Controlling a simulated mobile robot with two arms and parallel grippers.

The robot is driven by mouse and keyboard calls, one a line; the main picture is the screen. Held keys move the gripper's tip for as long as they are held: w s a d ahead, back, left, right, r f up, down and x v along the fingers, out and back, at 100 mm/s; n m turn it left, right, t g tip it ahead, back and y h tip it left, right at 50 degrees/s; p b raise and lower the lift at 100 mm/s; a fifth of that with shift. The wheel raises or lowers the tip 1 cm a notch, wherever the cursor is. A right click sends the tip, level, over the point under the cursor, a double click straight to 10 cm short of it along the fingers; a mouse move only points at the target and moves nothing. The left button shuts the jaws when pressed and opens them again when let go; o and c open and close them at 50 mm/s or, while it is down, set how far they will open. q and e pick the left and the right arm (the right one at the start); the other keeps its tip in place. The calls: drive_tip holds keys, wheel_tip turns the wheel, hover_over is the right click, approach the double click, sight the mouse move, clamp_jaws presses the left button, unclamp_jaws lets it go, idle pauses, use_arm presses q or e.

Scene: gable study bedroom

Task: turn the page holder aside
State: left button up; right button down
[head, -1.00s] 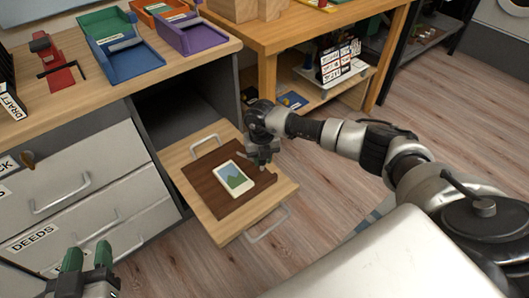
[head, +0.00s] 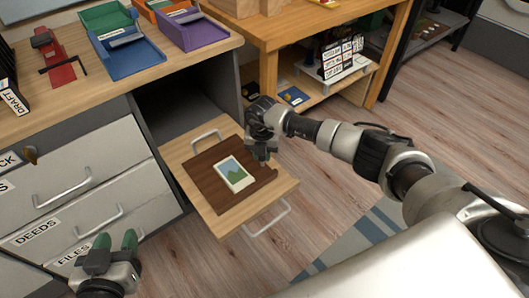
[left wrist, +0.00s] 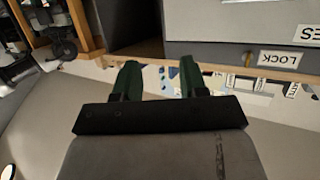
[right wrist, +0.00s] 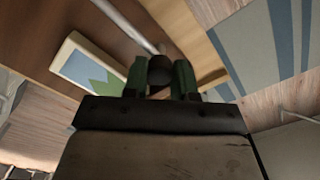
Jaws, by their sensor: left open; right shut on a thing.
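The page holder looks to be the dark brown board (head: 208,185) lying flat on the pale wooden pull-out board. A white-edged picture card (head: 236,173) with a green and blue landscape lies on it; it also shows in the right wrist view (right wrist: 88,72). My right gripper (head: 262,155) is at the brown board's right side. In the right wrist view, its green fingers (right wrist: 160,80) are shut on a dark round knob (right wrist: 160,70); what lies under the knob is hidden. My left gripper (head: 116,243) is open and empty in front of the lower drawers.
The pull-out board (head: 233,220) has metal handles at its back and front (head: 266,218). Labelled drawers (head: 75,182) stand left. Above are a blue tray (head: 135,58), a purple tray (head: 203,37) and a red tool (head: 52,60).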

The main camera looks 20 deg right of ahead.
drive_tip(key=c, duration=0.9)
unclamp_jaws()
drive_tip(key=shift+r, duration=0.1)
drive_tip(key=shift+r, duration=0.3)
use_arm(q)
drive_tip(key=s+a+f+g+y+p, duration=0.2)
drive_tip(key=s+a+f+g+p, duration=0.1)
drive_tip(key=s+f+g, duration=0.3)
drive_tip(key=shift+s+a+f+n+g, duration=0.2)
drive_tip(key=shift+s+a+n+g, duration=0.1)
drive_tip(key=shift+s+g, duration=0.95)
use_arm(e)
drive_tip(key=shift+r, duration=5.05)
use_arm(q)
drive_tip(key=shift+s, duration=0.1)
